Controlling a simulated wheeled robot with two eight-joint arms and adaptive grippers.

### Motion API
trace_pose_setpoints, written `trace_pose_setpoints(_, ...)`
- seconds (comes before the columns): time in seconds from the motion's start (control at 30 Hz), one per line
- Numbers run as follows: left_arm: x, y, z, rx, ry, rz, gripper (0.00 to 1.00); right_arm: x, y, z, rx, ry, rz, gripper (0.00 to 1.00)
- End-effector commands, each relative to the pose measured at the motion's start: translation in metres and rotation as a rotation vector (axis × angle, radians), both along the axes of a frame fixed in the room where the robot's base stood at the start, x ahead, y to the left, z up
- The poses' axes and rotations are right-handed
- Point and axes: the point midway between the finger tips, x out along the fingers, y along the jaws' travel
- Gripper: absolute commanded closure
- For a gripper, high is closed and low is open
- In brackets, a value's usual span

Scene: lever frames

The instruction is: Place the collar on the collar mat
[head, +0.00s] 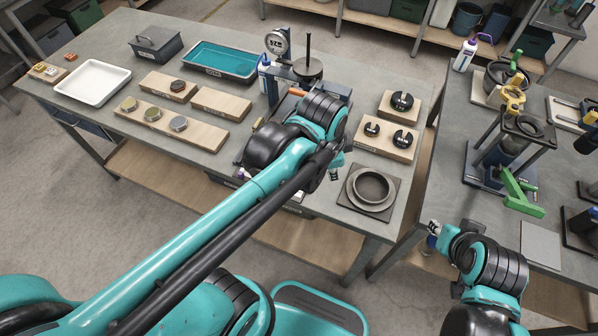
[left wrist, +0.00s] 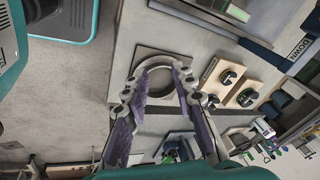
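A grey ring-shaped collar (head: 372,203) with a wide flange lies flat on a dark square mat (head: 385,217) at the front right corner of the left bench. In the left wrist view the collar (left wrist: 158,63) and mat (left wrist: 141,54) lie beyond my fingertips. My left gripper (left wrist: 158,72) is open, its fingers spread to either side of the ring in the picture. Contact with the ring cannot be told. In the head view my arm hides most of this gripper. My right gripper (head: 434,229) is low before the right bench, small and unclear.
Wooden blocks with black slotted discs (head: 388,138) stand just behind the mat. A scale (head: 278,45) and teal tray (head: 220,59) are further back. The right bench holds a press-like stand (head: 500,150), a green lever (head: 520,190) and a flat grey plate (head: 540,244).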

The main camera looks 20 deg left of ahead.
Motion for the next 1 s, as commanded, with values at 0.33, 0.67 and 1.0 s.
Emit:
trace_pose_setpoints(0.33, -0.046, 0.068, -0.011, -0.356, -0.238, 0.851, 0.74, 0.000, 0.000, 0.000, 0.000, 0.000, 0.000, 0.69)
trace_pose_setpoints(0.67, -0.048, 0.073, -0.013, -0.409, -0.262, 0.939, 0.74, 0.000, 0.000, 0.000, 0.000, 0.000, 0.000, 0.69)
trace_pose_setpoints(1.0, -0.048, 0.072, -0.013, -0.407, -0.260, 0.936, 0.74, 0.000, 0.000, 0.000, 0.000, 0.000, 0.000, 0.69)
